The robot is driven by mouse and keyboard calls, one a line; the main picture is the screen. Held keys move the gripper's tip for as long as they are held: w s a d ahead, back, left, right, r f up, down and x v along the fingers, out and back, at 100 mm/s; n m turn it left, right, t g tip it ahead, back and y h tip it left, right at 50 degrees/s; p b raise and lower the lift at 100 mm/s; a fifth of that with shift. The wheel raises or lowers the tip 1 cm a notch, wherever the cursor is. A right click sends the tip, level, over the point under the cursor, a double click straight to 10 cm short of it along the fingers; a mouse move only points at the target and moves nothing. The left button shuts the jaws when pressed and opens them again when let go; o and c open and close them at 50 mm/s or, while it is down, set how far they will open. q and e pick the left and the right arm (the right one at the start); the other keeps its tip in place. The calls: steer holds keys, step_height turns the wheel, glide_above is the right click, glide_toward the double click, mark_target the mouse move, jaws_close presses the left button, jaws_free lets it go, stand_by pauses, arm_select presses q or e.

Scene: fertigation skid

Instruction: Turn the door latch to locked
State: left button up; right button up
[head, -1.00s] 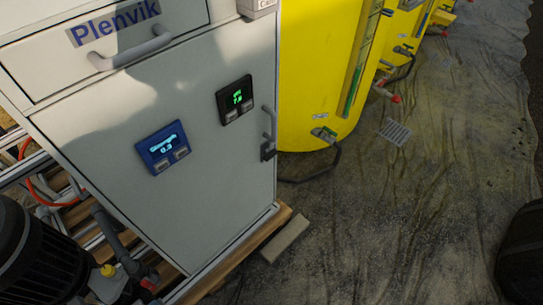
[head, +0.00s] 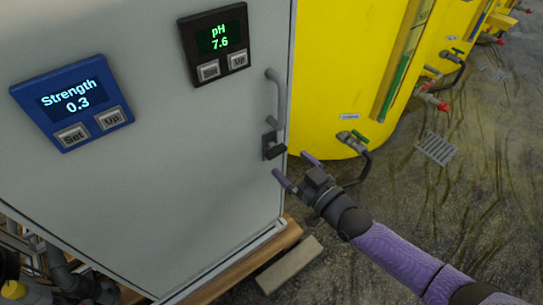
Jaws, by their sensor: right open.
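The door latch (head: 272,147) is a small dark block with a knob near the right edge of the grey cabinet door (head: 190,160), just below the grey door handle (head: 275,98). My right gripper (head: 296,167) comes in from the lower right. Its two purple fingers are spread apart and empty. The fingertips are just below and right of the latch, apart from it in the picture. My left gripper is not in view.
The door carries a blue Strength panel (head: 72,103) reading 0.3 and a black pH panel (head: 215,42) reading 7.6. A loose block (head: 290,265) lies on the ground by the cabinet's base.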

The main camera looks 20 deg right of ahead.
mark_target(279, 153)
steer(key=x, duration=0.1)
steer(key=b+x, duration=0.1)
steer(key=x, duration=0.1)
steer(key=b+x, duration=0.1)
steer(key=shift+w+a+f, duration=0.1)
steer(key=shift+w+f, duration=0.15)
steer(key=shift+f, duration=0.1)
steer(key=shift+w+a+r, duration=0.15)
steer(key=shift+w+r, duration=0.1)
steer(key=shift+w, duration=0.15)
steer(key=c, duration=0.8)
steer(key=shift+c, duration=1.4)
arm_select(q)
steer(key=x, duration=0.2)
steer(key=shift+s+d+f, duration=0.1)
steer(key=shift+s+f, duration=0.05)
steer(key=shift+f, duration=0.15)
arm_select(e)
steer(key=shift+c, duration=0.2)
